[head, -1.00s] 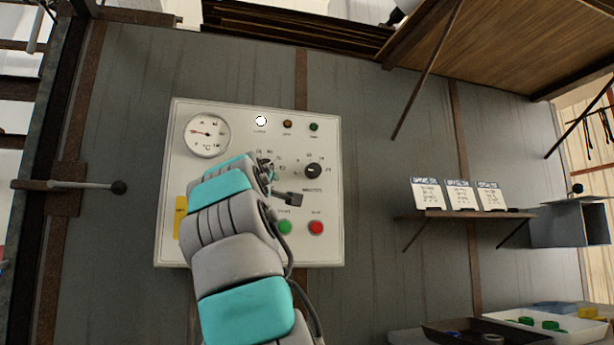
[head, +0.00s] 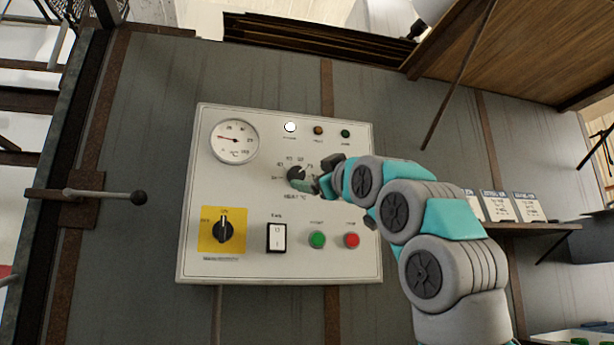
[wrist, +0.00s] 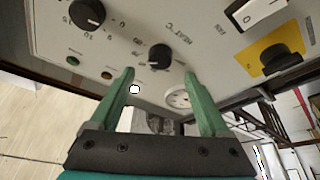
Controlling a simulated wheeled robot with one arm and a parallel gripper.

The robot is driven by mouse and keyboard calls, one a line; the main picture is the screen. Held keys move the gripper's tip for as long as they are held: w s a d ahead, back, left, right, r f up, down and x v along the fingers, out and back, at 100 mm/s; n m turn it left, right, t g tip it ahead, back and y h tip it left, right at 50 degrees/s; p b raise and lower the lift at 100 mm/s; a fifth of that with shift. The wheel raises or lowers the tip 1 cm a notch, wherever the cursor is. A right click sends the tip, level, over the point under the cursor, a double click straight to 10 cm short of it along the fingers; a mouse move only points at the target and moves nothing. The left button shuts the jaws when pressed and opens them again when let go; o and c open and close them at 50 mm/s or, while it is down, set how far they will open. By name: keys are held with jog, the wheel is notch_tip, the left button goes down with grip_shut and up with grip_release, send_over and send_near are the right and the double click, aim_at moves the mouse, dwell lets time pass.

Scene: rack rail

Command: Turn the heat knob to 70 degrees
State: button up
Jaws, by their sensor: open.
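The heat knob (head: 295,173) is a black round knob on the white control panel (head: 200,270), with printed numbers around it and a heat label below. It also shows in the wrist view (wrist: 159,56), just beyond and between my fingertips. My gripper (head: 304,184) is at the knob's lower right in the head view. In the wrist view my gripper (wrist: 160,76) is open, with one green finger on each side of the knob's line. I cannot tell whether the fingers touch it. The knob's exact setting is too small to read.
A second black knob (wrist: 87,12) shows in the wrist view; my arm hides it in the head view. The panel also has a dial gauge (head: 234,141), a yellow-backed switch (head: 223,230), a rocker switch (head: 277,237), a green button (head: 317,239) and a red button (head: 352,240).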

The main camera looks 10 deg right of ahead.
aim_at(298, 175)
jog(key=p+x, duration=0.2)
jog(key=x, duration=0.3)
jog(key=shift+r, duration=0.1)
jog(key=shift+w+a, duration=0.15)
jog(key=shift+w, duration=0.45)
grip_shut()
